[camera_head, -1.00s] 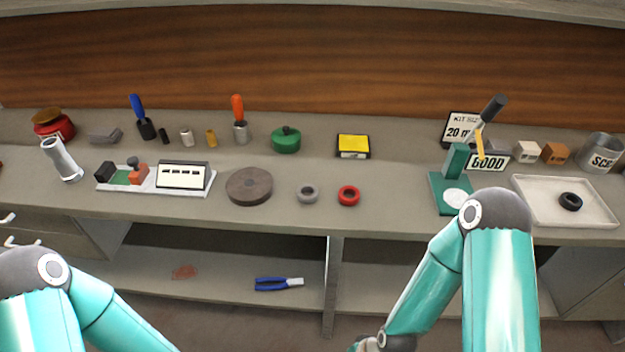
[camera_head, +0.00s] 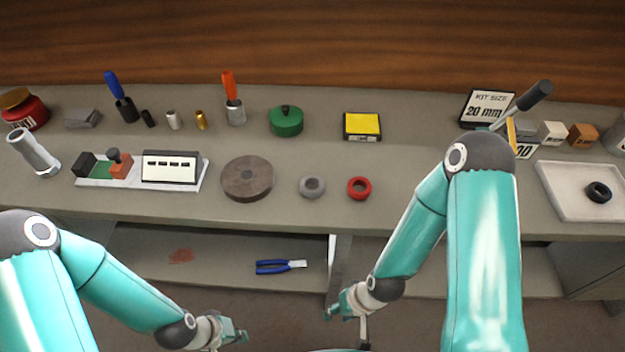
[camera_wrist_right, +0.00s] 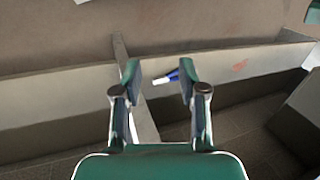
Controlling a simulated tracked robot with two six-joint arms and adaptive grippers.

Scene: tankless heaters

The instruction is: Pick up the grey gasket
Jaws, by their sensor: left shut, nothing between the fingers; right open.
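The grey gasket (camera_head: 312,187) is a small thick ring lying flat on the counter, between a brown disc and a red ring. My right gripper (camera_head: 346,308) is below and in front of the counter edge, apart from the gasket. In the right wrist view its two fingers (camera_wrist_right: 160,80) stand apart with nothing held between them; the gasket does not show there. My left gripper (camera_head: 238,335) is low at the bottom of the head view, left of the right one, shut and empty.
The red ring (camera_head: 359,188) lies just right of the gasket, the brown disc (camera_head: 247,179) to its left. A yellow box (camera_head: 362,126) and a green lidded pot (camera_head: 286,121) stand behind. A white tray (camera_head: 560,200) holds a black ring (camera_head: 598,192). Blue-handled pliers (camera_head: 280,267) lie on the lower shelf.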

